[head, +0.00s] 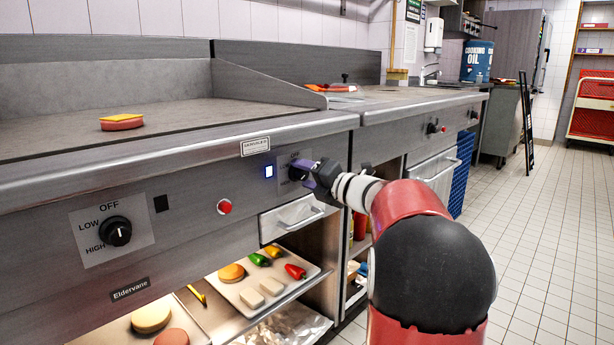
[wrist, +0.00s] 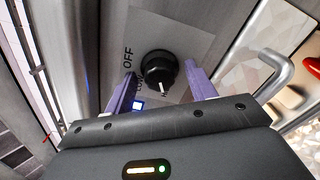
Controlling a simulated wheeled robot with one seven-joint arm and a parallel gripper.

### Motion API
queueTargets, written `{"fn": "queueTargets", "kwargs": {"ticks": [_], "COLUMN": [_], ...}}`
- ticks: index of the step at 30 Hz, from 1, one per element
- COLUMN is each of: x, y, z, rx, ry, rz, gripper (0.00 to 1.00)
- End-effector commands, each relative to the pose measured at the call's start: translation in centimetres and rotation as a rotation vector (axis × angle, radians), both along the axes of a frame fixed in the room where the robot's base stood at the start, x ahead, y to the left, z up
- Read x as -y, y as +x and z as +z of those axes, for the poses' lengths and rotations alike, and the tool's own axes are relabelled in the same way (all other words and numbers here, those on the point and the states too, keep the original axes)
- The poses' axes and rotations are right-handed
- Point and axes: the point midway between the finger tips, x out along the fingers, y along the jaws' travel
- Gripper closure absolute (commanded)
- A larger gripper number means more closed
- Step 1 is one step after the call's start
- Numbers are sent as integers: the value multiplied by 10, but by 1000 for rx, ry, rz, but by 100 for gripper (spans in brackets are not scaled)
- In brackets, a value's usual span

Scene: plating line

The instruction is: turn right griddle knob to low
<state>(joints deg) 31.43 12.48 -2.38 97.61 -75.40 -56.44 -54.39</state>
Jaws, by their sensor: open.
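The right griddle knob is a round black knob (wrist: 158,70) on a pale label plate, seen in the wrist view. The word OFF and part of LOW show beside it. My gripper (wrist: 163,88) is open, with one purple finger on either side of the knob; I cannot tell whether they touch it. In the head view my gripper (head: 306,172) is at the front panel, and it mostly hides the right knob and its label. A small blue-lit indicator (head: 269,171) glows just left of that label.
The left griddle knob (head: 116,231) has its own OFF, LOW and HIGH label. A red button (head: 225,207) sits between the knobs. A drawer handle (head: 302,217) sticks out below my gripper. A patty with cheese (head: 122,122) lies on the griddle top.

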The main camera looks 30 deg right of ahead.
Motion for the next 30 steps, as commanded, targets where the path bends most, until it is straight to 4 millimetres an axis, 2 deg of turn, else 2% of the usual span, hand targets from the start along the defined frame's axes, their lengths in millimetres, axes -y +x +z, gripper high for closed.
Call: {"fn": "queueTargets", "kwargs": {"ticks": [2,12,23,30], "x": [0,0,-1,-1], "y": [0,0,0,1], "z": [0,0,1,3], "rx": [0,0,-9,-49], "ry": [0,1,24,133], "rz": [0,0,0,0], "gripper": [44,87,88,88]}}
